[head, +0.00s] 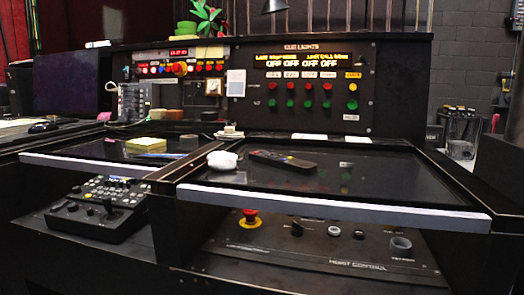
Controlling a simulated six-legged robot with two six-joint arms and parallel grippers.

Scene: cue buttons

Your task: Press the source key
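The black cue lights panel (385,60) stands upright at the back of the desk, with a lit amber display (302,61). Below the display are a row of red buttons (308,87) and a row of green buttons (307,104). At the right end of these rows are a yellow button (351,87) and a green one under it (351,106). The small labels are too blurred to read, so I cannot tell which key is the source key. Neither of my grippers is in view.
A dark remote (282,160) and a white object (222,160) lie on the glossy desktop (385,180) before the panel. A control box (97,207) sits on the lower left shelf. A second lit panel (180,62) stands left. A clear container (461,135) stands right.

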